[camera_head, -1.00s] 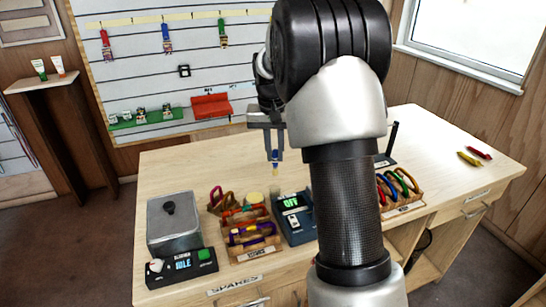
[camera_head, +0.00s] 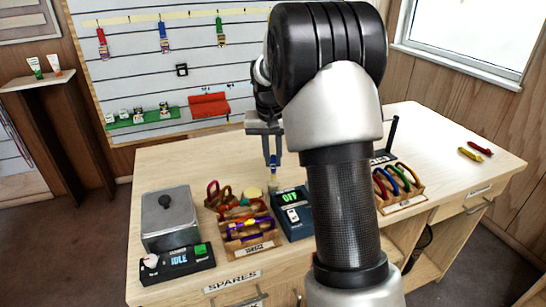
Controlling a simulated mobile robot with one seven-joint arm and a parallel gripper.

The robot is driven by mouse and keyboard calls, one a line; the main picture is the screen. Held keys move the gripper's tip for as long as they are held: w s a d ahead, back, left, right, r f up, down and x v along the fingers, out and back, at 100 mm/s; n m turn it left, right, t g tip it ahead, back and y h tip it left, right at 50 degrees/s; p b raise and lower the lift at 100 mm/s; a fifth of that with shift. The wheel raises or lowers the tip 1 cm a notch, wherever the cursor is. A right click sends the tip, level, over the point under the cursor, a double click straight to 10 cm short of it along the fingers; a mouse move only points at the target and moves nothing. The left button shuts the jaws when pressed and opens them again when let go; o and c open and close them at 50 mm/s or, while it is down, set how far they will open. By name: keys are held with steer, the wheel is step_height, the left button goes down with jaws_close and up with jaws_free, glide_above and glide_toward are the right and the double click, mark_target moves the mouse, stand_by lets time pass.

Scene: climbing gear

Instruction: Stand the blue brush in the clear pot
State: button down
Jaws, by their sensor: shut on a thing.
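My gripper (camera_head: 272,163) points down over the bench, behind the device that reads "OFF". It is shut on the blue brush (camera_head: 273,170), which hangs upright between the fingers with a yellowish part below the blue. A pale, faint shape shows around or just under the brush's lower end. It may be the clear pot, but it is too small to tell, and I cannot see whether the brush end is inside it or touching the bench. My arm covers part of the bench to the right.
The "OFF" device (camera_head: 292,214) stands just in front of my gripper. A wooden organiser (camera_head: 247,240) with coloured gear is left of it, then a grey lidded box (camera_head: 171,222) and an "IDLE" panel (camera_head: 178,264). A carabiner rack (camera_head: 400,200) stands right of my arm.

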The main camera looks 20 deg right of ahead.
mark_target(273, 171)
steer(key=shift+f, duration=0.4)
steer(key=shift+f+b, duration=0.6)
steer(key=shift+f, duration=0.15)
steer(key=shift+f, duration=0.2)
stand_by(0.3)
steer(key=shift+f+b, duration=0.5)
steer(key=shift+f, duration=0.2)
steer(key=c, duration=1.6)
jaws_free()
